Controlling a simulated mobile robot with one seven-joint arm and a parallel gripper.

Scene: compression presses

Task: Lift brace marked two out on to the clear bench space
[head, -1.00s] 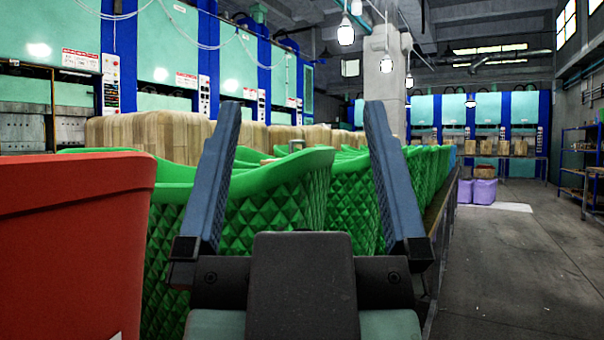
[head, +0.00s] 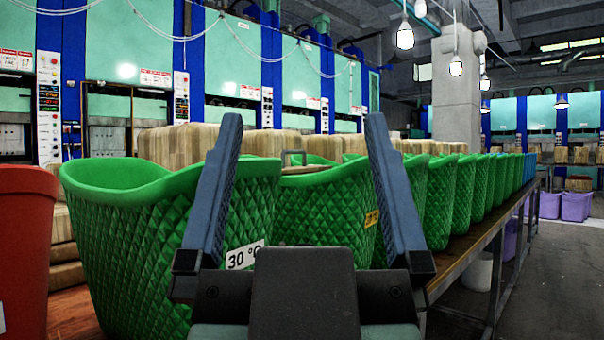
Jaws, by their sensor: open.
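My gripper (head: 295,150) is in the head view with its two blue fingers spread wide and nothing between them. It points toward a row of green quilted tubs. No brace marked two can be made out in this view. A thin handle-like piece (head: 293,158) shows above the rim of a tub behind the fingers; what it belongs to is hidden. The second green tub (head: 320,215) has a small yellow label.
A red tub (head: 25,240) stands at the left edge. The tubs stand on a long bench (head: 470,248) running away to the right. Wooden blocks (head: 190,143) and teal-and-blue presses (head: 235,60) stand behind. Purple bins (head: 576,207) and a white bucket (head: 477,272) are on the floor.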

